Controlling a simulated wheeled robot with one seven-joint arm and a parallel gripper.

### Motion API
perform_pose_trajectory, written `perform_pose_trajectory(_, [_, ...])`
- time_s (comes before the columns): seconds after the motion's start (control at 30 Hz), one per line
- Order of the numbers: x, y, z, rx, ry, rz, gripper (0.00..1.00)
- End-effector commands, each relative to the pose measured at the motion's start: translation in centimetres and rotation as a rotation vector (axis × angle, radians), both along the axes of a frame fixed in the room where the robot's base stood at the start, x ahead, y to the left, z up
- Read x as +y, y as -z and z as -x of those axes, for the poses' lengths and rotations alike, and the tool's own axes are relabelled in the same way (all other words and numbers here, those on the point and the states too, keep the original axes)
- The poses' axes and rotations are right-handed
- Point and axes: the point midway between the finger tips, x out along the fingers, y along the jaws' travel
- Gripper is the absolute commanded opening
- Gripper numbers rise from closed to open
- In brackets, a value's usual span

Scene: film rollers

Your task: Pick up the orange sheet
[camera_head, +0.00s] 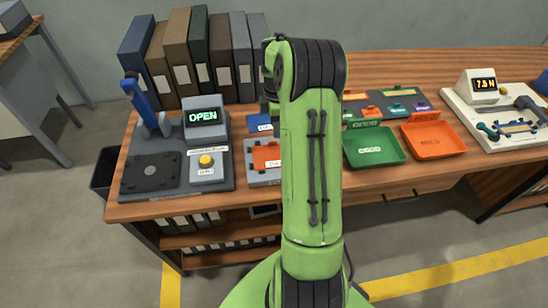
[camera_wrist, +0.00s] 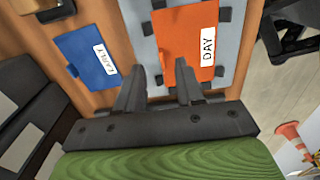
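The orange sheet (camera_wrist: 187,42) carries a white label reading "DAY" and lies on a grey plate with dark corner clips in the wrist view. It also shows in the head view (camera_head: 266,157), partly hidden behind my arm. My gripper (camera_wrist: 160,75) is open, with its two fingers apart and nothing between them that I can see gripped. The fingertips appear near the sheet's tabbed lower left edge. I cannot tell how high they are above it. In the head view my gripper is hidden behind my green arm.
A blue sheet (camera_wrist: 88,56) labelled "EARLY" lies beside the grey plate (camera_wrist: 145,50). A press-like device (camera_head: 152,175) with an "OPEN" display stands at the left. Green (camera_head: 373,147) and orange (camera_head: 434,139) trays sit right of my arm. Binders (camera_head: 187,55) line the table's back left.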

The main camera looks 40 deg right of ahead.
Motion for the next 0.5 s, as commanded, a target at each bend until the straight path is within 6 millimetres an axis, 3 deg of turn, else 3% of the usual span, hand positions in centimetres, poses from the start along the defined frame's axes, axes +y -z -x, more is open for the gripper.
perform_pose_trajectory(0.17, [0.1,1.8,0.0,0.000,0.000,-0.001,0.37])
perform_pose_trajectory(0.37, [0.1,5.6,0.1,0.001,0.001,-0.002,0.37])
perform_pose_trajectory(0.5, [0.0,6.0,0.0,-0.001,0.000,0.001,0.37])
